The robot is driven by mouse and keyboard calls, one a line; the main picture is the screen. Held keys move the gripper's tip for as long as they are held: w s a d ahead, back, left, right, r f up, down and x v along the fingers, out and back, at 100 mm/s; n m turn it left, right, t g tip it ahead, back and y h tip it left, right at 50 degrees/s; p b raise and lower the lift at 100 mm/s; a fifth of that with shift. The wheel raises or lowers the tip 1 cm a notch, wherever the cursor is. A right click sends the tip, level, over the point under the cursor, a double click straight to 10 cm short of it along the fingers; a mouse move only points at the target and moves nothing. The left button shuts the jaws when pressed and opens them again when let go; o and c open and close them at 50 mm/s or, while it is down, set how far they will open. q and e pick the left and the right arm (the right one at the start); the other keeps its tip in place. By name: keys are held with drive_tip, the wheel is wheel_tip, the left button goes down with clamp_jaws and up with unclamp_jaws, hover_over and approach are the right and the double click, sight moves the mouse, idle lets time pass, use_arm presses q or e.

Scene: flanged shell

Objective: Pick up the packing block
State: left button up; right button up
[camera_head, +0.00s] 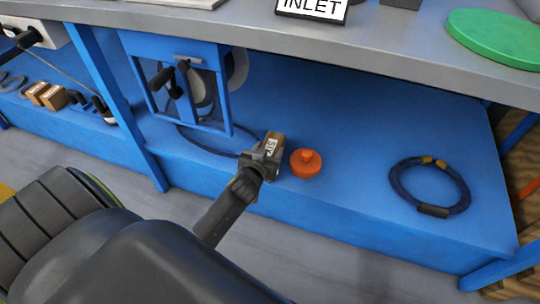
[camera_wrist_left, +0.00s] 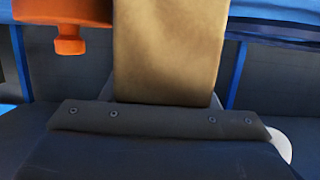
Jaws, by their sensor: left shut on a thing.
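The packing block (camera_head: 274,140) is a small brown block at the tip of my left gripper (camera_head: 265,153) in the head view. In the left wrist view the block (camera_wrist_left: 170,50) is a large tan shape filling the upper middle, directly beyond the dark gripper body. The left gripper is shut on it, over the blue lower shelf. Much of the block is hidden by the gripper in the head view. I cannot tell whether it touches the shelf. My right gripper is not in view.
An orange knobbed piece (camera_head: 306,163) sits just right of the left gripper. A dark blue hose ring (camera_head: 430,187) lies farther right on the blue shelf (camera_head: 350,205). A blue framed unit (camera_head: 190,80) stands behind left. The grey bench top (camera_head: 380,45) overhangs the shelf.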

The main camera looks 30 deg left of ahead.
use_arm(q)
drive_tip(key=shift+c, duration=1.4)
drive_tip(key=shift+r, duration=0.15)
